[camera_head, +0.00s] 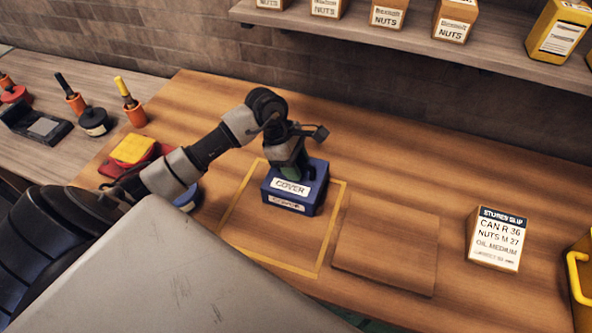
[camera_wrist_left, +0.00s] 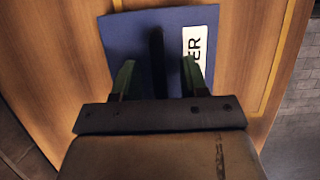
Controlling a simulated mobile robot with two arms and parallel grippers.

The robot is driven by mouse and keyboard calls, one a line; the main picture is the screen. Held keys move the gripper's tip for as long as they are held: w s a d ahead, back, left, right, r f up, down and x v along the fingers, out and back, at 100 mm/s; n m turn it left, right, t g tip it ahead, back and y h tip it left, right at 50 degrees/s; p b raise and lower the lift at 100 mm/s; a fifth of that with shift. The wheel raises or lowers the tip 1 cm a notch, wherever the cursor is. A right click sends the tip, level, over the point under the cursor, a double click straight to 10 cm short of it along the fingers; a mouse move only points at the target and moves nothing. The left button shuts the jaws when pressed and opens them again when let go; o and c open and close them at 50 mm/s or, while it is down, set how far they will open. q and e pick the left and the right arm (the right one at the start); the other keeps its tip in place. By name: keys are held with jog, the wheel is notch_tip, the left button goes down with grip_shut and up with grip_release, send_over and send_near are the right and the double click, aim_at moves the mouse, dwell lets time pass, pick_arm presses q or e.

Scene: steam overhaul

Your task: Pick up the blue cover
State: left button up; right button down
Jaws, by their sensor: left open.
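The blue cover (camera_head: 316,190) is a box-like block with white "COVER" labels. It sits inside a yellow outlined square (camera_head: 327,243) on the wooden workbench. My left gripper (camera_head: 294,172) is directly over it, coming down from above. In the left wrist view the cover (camera_wrist_left: 130,40) lies under my open left gripper (camera_wrist_left: 158,72). The two green-tipped fingers stand apart, on either side of a dark upright bar (camera_wrist_left: 157,55) on the cover's top. I cannot tell whether the fingers touch it. My right gripper is not in view.
A flat wooden board (camera_head: 387,245) lies right of the square. A stores slip card (camera_head: 496,240) stands further right, near a yellow container (camera_head: 580,285). Red and yellow blocks (camera_head: 133,152) lie left, beside my arm. A shelf with nut boxes (camera_head: 388,14) runs along the back wall.

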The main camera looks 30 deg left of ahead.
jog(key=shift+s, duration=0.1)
pick_arm(q)
grip_shut()
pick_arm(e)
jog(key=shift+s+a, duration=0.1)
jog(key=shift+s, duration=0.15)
pick_arm(q)
jog(key=shift+r, duration=0.15)
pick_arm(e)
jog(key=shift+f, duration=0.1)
